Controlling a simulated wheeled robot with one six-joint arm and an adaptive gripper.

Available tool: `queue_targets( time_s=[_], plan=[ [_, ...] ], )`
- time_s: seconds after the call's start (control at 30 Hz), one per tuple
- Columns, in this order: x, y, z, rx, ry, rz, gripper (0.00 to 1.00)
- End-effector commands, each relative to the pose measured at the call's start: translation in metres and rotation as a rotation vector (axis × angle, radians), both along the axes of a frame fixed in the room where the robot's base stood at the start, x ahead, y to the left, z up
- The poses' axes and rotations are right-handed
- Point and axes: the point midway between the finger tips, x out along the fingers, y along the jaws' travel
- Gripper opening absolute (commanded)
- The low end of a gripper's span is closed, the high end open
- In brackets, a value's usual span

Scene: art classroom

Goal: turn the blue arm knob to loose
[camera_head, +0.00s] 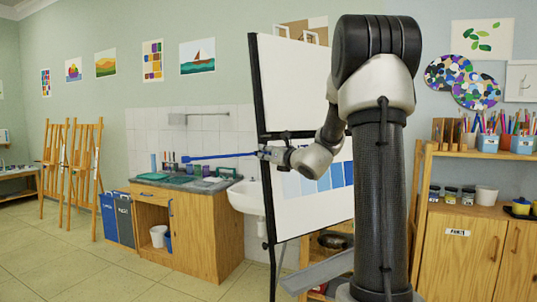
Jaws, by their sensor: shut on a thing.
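A long blue arm (215,156) sticks out to the left of the white board (290,85), roughly level, with a wider tip at its left end. My gripper (266,152) is at the right end of this arm, in front of the board's dark left frame. It is small in the picture and appears shut on the knob there. The knob itself is hidden or too small to make out, so its turn position cannot be told. My wrist and forearm cover part of the board to the right.
A sink (246,197) and a wooden counter (187,225) stand behind to the left, with blue and dark bins (118,220) beside it. A wooden shelf unit (462,243) stands close on the right. The floor at the left front is clear.

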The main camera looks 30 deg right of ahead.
Motion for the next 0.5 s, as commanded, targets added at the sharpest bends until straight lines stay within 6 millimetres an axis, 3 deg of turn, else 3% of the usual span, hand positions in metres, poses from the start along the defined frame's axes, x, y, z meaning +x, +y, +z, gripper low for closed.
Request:
queue_targets(
  time_s=[0.27, 0.5],
  plan=[
    [-0.0001, -0.0002, 0.0002, -0.035, -0.002, 0.007, 0.05],
    [0.0001, -0.0009, 0.0005, -0.165, -0.01, 0.031, 0.05]
  ],
)
